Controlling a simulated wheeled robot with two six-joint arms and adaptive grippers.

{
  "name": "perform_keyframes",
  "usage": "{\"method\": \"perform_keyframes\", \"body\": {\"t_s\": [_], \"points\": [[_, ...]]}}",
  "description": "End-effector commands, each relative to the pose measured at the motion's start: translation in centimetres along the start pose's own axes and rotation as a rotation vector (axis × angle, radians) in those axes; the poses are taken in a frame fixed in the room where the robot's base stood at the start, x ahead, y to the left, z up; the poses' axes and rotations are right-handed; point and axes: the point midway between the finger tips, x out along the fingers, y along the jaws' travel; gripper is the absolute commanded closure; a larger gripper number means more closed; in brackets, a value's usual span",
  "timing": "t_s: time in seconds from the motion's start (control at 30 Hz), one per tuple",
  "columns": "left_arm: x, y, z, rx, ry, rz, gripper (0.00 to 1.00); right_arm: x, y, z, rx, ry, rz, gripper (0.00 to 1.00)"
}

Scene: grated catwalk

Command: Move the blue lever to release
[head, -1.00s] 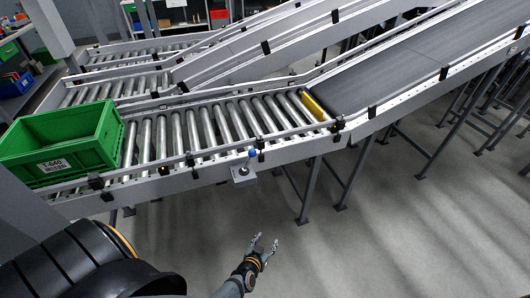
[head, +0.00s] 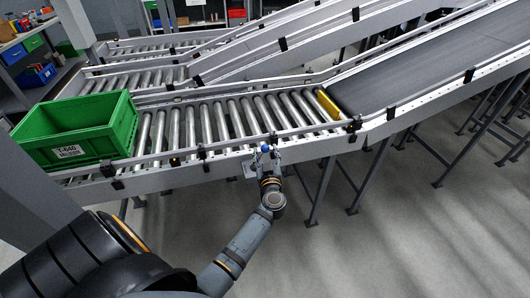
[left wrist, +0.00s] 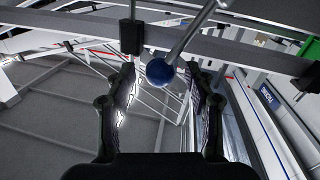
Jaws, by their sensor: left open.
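The blue lever shows as a small blue ball knob (head: 265,148) on the side rail of the roller conveyor. In the left wrist view the blue knob (left wrist: 159,72) sits at the end of a thin metal rod that runs up and to the right. My left gripper (head: 264,158) is at the lever in the head view. In the left wrist view its fingers (left wrist: 161,80) are open, one on each side of the knob, with gaps visible on both sides. The lever's base is partly hidden behind the gripper. My right gripper is out of view.
A green crate (head: 70,134) labelled T-640 stands at the left end of the rollers (head: 225,120). A yellow bar (head: 328,104) lies between the rollers and the dark belt (head: 400,75). The conveyor's side rail is close to my gripper. The grey floor (head: 370,250) in front is clear.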

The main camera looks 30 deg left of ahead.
Motion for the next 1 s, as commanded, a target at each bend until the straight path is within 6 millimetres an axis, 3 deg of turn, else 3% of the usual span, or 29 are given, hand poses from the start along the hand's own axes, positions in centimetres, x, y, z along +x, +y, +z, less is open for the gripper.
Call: {"method": "perform_keyframes", "body": {"t_s": [0.03, 0.2, 0.47, 0.87, 1.0], "points": [[0.9, -0.1, 0.4, 0.001, 0.003, 0.0, 0.46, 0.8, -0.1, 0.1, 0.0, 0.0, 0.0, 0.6], [2.4, 0.0, 0.1, 0.0, 0.001, 0.001, 0.46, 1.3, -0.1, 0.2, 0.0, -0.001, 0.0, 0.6], [2.5, 0.0, 0.0, 0.001, -0.001, 0.001, 0.46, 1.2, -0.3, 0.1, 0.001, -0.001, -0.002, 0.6], [2.5, 0.0, 0.0, 0.001, -0.001, 0.001, 0.98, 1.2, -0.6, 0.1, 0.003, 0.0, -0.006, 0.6], [2.6, 0.1, 0.0, -0.002, 0.0, 0.001, 1.0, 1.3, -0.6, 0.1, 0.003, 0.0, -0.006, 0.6]]}}
